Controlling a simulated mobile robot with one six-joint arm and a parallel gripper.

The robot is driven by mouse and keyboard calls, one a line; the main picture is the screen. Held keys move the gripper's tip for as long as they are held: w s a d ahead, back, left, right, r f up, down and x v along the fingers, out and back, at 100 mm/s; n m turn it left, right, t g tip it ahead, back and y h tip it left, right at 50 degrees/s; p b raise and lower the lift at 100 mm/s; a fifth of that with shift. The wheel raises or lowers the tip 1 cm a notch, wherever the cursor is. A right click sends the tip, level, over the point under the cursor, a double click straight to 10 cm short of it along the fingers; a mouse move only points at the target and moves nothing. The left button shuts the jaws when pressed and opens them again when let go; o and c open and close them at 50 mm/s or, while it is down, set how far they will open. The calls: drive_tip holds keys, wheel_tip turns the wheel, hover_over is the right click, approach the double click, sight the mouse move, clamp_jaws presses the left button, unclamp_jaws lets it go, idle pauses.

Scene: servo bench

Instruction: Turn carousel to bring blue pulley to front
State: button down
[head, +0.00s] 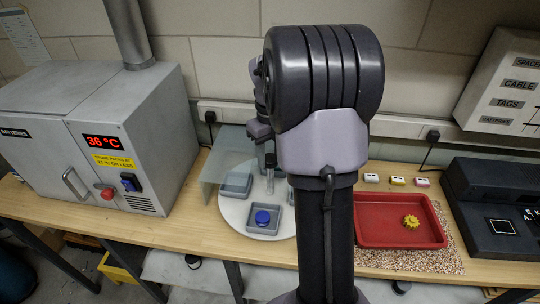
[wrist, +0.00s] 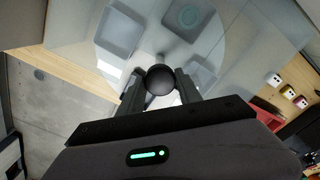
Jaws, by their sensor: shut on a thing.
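The carousel is a pale round disc (head: 234,212) on the bench, with grey square trays on it. The blue pulley (head: 263,217) sits in the tray (head: 264,232) at the front of the disc. Another tray (head: 236,184) is at the left, without a visible part in it. My gripper (head: 270,172) is over the disc, partly hidden by my arm. In the wrist view, my gripper (wrist: 160,86) is shut on a dark round knob (wrist: 160,78). My arm hides the disc's right side.
A clear guard panel (head: 224,155) stands at the back left of the carousel. A grey oven (head: 110,135) is at the left. A red tray (head: 385,236) with a yellow part (head: 411,222) lies at the right. A dark device (head: 500,210) stands further right.

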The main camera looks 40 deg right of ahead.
drive_tip(key=c, duration=0.8)
unclamp_jaws()
drive_tip(key=shift+r, duration=0.1)
wheel_tip(320, 180, up, 17)
drive_tip(key=p, duration=0.6)
drive_tip(key=shift+r, duration=0.15)
